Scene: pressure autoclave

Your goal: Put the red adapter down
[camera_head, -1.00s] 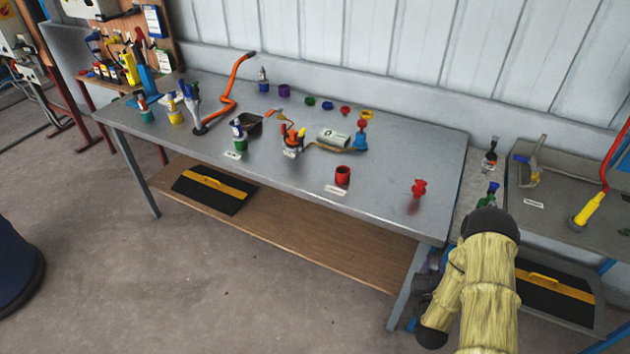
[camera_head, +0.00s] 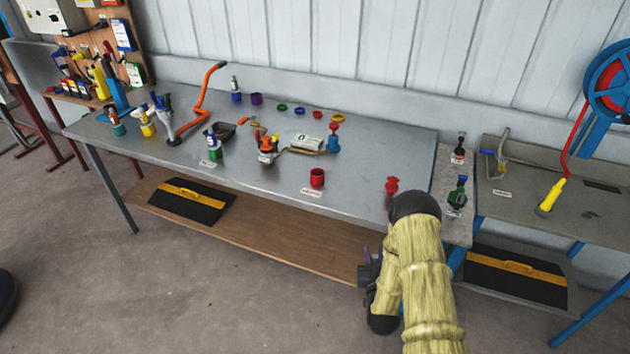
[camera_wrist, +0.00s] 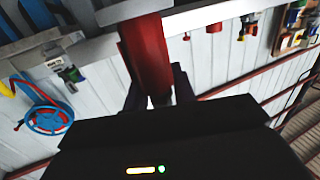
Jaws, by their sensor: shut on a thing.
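In the wrist view a red piece (camera_wrist: 147,55), which I take for the red adapter, stands between the two dark fingers of my gripper (camera_wrist: 160,88). In the head view my gripper (camera_head: 370,268) is low, in front of the right part of the steel table's front edge, largely hidden behind my arm. The held piece cannot be made out there. The steel table (camera_head: 270,188) carries a red cup-shaped piece (camera_head: 317,178) near its front edge and a red fitting (camera_head: 391,186) farther right.
The front right top has bare patches. A wooden shelf (camera_head: 270,235) lies below. A side bench (camera_head: 600,215) with a yellow-handled tool (camera_head: 551,196) stands right.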

